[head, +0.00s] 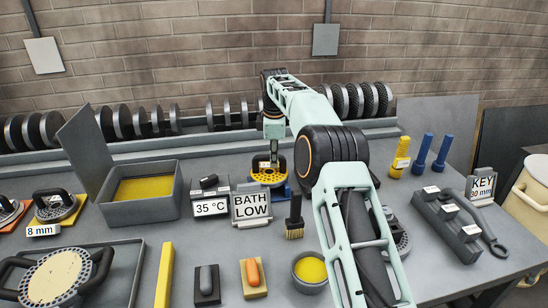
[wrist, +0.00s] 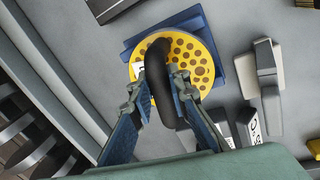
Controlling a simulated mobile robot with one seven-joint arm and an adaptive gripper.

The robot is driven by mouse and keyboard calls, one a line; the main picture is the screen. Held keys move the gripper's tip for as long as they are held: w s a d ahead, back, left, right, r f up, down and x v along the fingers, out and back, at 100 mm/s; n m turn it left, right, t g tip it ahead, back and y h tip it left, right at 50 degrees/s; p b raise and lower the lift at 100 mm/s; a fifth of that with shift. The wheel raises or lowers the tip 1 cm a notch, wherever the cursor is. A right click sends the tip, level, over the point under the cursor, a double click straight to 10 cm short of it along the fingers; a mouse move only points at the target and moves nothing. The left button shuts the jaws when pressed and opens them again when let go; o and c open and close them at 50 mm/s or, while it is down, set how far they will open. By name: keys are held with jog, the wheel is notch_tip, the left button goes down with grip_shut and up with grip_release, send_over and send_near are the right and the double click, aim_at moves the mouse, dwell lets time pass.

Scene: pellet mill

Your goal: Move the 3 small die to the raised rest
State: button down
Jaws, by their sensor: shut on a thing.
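A small yellow die (head: 262,177), a round plate full of holes with a black arched handle, is at the back middle of the bench. In the wrist view, my gripper (wrist: 160,92) is shut on the die's black handle (wrist: 160,55), one finger on each side. The yellow perforated face (wrist: 203,62) lies over a blue square plate (wrist: 192,18), which also shows at the die's right edge in the head view (head: 288,190). I cannot tell whether the die touches the blue plate, or whether that plate is the raised rest. My gripper (head: 273,160) points straight down.
Signs reading "35 °C" (head: 211,207) and "BATH LOW" (head: 251,207) stand in front of the die, with a brush (head: 294,222) nearby. A grey bath with yellow contents (head: 112,212) is to the left. Other handled dies (head: 58,207) and a large die (head: 55,276) are farther left.

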jog(key=shift+w+r, duration=0.1)
jog(key=shift+r, duration=0.05)
jog(key=c, duration=1.8)
grip_release()
jog(key=shift+o, duration=0.3)
jog(key=shift+f, duration=0.35)
jog(key=o, duration=1.2)
jog(key=shift+r, duration=0.15)
jog(key=shift+s+r+p, duration=0.1)
jog(key=shift+s+r, duration=0.25)
jog(key=shift+r, duration=1.15)
jog(key=shift+s+r+p, duration=0.1)
jog(key=shift+s+r, duration=0.25)
jog(key=shift+r, duration=1.1)
jog(key=shift+s+r+p, duration=0.1)
jog(key=shift+s+r, duration=0.25)
jog(key=shift+r, duration=1.15)
